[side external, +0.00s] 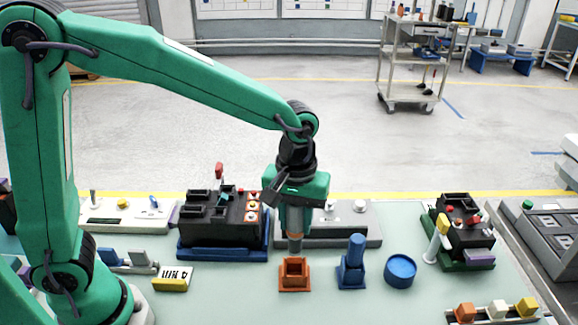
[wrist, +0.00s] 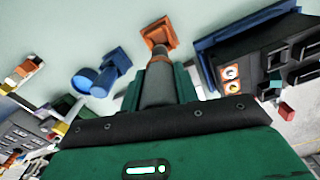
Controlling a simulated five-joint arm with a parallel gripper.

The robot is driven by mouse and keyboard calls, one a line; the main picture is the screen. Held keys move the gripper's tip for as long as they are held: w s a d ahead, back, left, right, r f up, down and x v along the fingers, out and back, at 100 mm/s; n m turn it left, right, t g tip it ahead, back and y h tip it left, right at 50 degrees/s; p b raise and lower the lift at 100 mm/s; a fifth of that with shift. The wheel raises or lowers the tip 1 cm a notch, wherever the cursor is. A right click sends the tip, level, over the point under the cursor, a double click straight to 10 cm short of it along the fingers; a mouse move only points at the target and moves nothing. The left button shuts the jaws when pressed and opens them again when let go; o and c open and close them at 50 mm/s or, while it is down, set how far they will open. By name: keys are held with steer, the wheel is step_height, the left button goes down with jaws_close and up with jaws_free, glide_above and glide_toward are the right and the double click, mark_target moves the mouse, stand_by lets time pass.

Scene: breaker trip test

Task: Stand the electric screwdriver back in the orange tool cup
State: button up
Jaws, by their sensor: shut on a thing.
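My gripper (side external: 295,222) points down and is shut on the electric screwdriver (side external: 295,243), a grey body with a brownish-orange band near its lower end. The orange tool cup (side external: 294,275) stands on the table below the screwdriver; in the side view the screwdriver's lower end shows just above the cup's rim. In the wrist view the screwdriver (wrist: 158,88) runs away from the jaws towards the orange cup (wrist: 158,34), its far end overlapping the cup's edge. Whether the tip is inside the cup I cannot tell. The jaws hide the screwdriver's upper part.
A blue post on a block (side external: 351,265) and a round blue cup (side external: 400,271) stand just right of the orange cup. A black breaker unit on a blue base (side external: 221,252) is behind left, a grey panel (side external: 350,240) behind.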

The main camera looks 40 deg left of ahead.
mark_target(295, 250)
steer(key=shift+f, duration=1.65)
steer(key=shift+f, duration=2.8)
stand_by(1.0)
steer(key=o, duration=1.1)
step_height(295, 250, up, 7)
steer(key=shift+r, duration=0.4)
steer(key=shift+r, duration=0.1)
